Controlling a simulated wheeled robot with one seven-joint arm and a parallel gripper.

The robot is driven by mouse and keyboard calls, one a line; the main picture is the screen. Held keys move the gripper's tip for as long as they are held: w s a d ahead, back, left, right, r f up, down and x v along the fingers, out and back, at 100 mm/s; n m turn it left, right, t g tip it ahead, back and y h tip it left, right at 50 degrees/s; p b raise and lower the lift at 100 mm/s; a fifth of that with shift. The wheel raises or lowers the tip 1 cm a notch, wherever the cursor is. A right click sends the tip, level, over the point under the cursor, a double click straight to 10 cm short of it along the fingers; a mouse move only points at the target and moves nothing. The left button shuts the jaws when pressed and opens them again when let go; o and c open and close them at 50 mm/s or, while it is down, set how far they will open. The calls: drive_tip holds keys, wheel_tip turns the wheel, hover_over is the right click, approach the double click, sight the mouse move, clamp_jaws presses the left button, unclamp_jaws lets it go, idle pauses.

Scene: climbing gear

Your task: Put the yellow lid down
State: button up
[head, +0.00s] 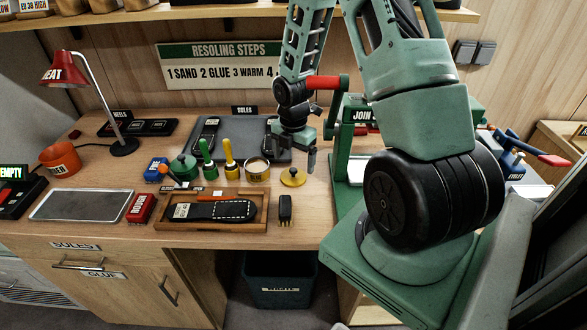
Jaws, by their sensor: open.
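The yellow lid (293,177) is a small round disc with a knob on top. It lies flat on the wooden bench top, right of an open tin (257,169) with a yellowish rim. My gripper (297,158) is open and points down, just above and slightly right of the lid. The fingers look apart from the lid, but the exact gap is hard to tell at this size. Nothing shows between the fingers.
A wooden tray (163,224) with a dark sole stands in front. A black brush (285,208) lies close before the lid. Green and yellow handled tools (229,153) stand left of the tin. A dark mat (262,127) lies behind. A green press (347,150) stands right.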

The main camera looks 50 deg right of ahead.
sight(293, 169)
wheel_tip(293, 169, up, 8)
drive_tip(key=a+r+m, duration=0.3)
drive_tip(key=a+r, duration=0.1)
drive_tip(key=a, duration=0.9)
drive_tip(key=s+a+r+m, duration=0.3)
drive_tip(key=s+a+m, duration=0.1)
drive_tip(key=s+a, duration=0.5)
drive_tip(key=s+a+r+m, duration=0.3)
drive_tip(key=s+a, duration=0.6)
drive_tip(key=a, duration=0.3)
drive_tip(key=shift+s+a+r+m+y, duration=0.15)
drive_tip(key=shift+s+m+y, duration=0.2)
drive_tip(key=shift+m, duration=0.55)
